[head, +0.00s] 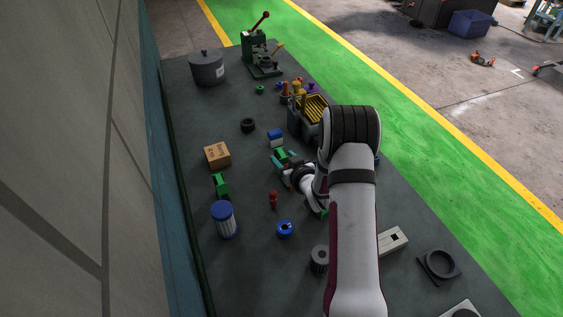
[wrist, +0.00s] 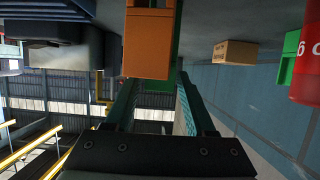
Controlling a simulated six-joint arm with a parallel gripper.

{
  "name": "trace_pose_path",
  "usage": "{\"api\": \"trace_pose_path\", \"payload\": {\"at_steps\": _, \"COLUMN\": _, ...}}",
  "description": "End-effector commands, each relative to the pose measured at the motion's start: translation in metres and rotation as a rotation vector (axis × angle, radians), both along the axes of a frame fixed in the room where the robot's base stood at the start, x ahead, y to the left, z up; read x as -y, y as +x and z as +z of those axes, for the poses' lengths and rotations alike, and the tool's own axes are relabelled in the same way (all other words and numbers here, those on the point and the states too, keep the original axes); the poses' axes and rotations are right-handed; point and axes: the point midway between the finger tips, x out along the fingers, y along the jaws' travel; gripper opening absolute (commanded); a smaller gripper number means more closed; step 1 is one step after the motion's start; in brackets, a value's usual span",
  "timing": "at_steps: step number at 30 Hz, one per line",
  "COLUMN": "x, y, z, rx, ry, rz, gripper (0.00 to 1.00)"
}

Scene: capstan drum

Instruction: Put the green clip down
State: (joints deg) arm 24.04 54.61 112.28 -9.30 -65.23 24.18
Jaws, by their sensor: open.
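A green clip (head: 281,155) is at the middle of the bench in the head view, between the fingers of my gripper (head: 284,160). In the wrist view a green piece (wrist: 176,40) shows between the fingertips, partly hidden behind an orange block (wrist: 148,42). I cannot tell whether the orange block is part of the clip. My gripper (wrist: 158,92) is open, with a teal finger on either side. The clip's underside is hidden, so its contact with the bench is not clear. Another green piece (head: 220,185) stands apart to the left.
A cardboard box (head: 217,154) and a blue-white block (head: 275,138) are near the gripper. A red piece (head: 273,200), a blue ring (head: 285,229) and a blue-lidded jar (head: 224,219) stand nearer. Some bench around the black ring (head: 248,125) is bare.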

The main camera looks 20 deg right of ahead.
Motion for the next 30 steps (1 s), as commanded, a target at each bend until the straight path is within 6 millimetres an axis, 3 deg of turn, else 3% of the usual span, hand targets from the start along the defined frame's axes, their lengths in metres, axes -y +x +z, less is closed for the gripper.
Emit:
{"api": "trace_pose_path", "payload": {"at_steps": 7, "x": 0.001, "y": 0.042, "z": -0.015, "rx": 0.000, "ry": -0.001, "rz": 0.001, "gripper": 0.55}}
{"api": "trace_pose_path", "payload": {"at_steps": 15, "x": 0.001, "y": 0.047, "z": -0.017, "rx": 0.000, "ry": -0.001, "rz": 0.000, "gripper": 0.53}}
{"api": "trace_pose_path", "payload": {"at_steps": 24, "x": 0.001, "y": 0.047, "z": -0.017, "rx": 0.000, "ry": -0.001, "rz": 0.000, "gripper": 0.00}}
{"api": "trace_pose_path", "payload": {"at_steps": 30, "x": 0.001, "y": 0.047, "z": -0.016, "rx": 0.000, "ry": -0.001, "rz": 0.000, "gripper": 0.00}}
